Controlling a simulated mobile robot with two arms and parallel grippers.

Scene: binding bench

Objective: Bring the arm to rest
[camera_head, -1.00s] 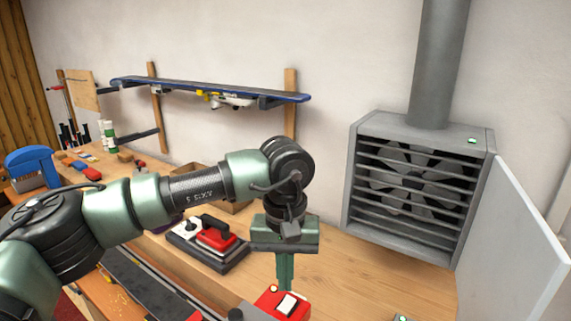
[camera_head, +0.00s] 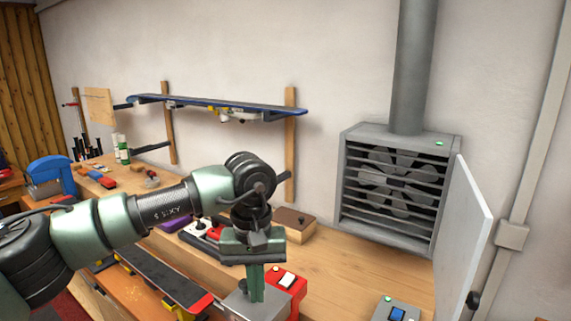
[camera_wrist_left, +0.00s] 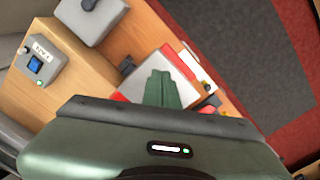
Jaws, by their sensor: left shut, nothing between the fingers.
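My left arm comes in from the left over the bench. Its gripper (camera_head: 257,292) points down with the fingers together and nothing between them. In the head view it overlaps a grey box (camera_head: 238,307) beside a red box with a white switch (camera_head: 287,281). I cannot tell the exact height of the fingertips. In the left wrist view the closed fingers (camera_wrist_left: 162,82) show in front of a light grey surface with red edges. My right gripper is in neither view.
The fan unit (camera_head: 343,205) has its door (camera_head: 462,240) standing open at right. A wooden box with a brown top (camera_head: 295,222) sits behind the gripper. A red-tipped board (camera_head: 165,275) lies along the bench front. A blue board (camera_head: 215,104) hangs on the wall rack. Bench at centre right is bare.

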